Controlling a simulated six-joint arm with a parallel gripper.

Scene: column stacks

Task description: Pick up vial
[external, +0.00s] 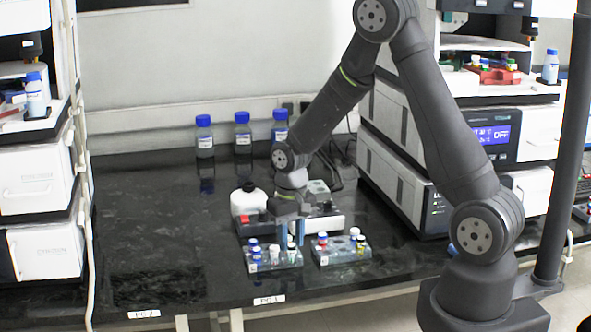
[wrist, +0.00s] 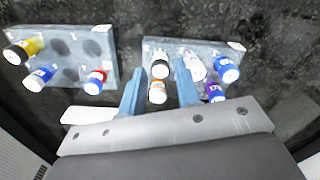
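My gripper (external: 292,238) points down over the left small rack (external: 289,265) in the external view. In the wrist view my gripper (wrist: 161,70) shows two blue fingers spread apart, with gaps beside the vials between them. An orange-capped vial (wrist: 157,92) and a black-capped vial (wrist: 158,68) lie between the fingers in that view. A white-capped vial (wrist: 195,68), a blue-capped vial (wrist: 227,70) and a purple-capped vial (wrist: 214,92) are to the right, in the same rack (wrist: 205,45). The fingers partly hide the rack.
A second rack (wrist: 65,40) stands beside it, with a yellow-capped vial (wrist: 23,52), a blue-capped vial (wrist: 39,78) and a red-capped vial (wrist: 95,82). A white bottle (external: 248,201) and a device are close behind. The left part of the black bench (external: 150,235) is clear.

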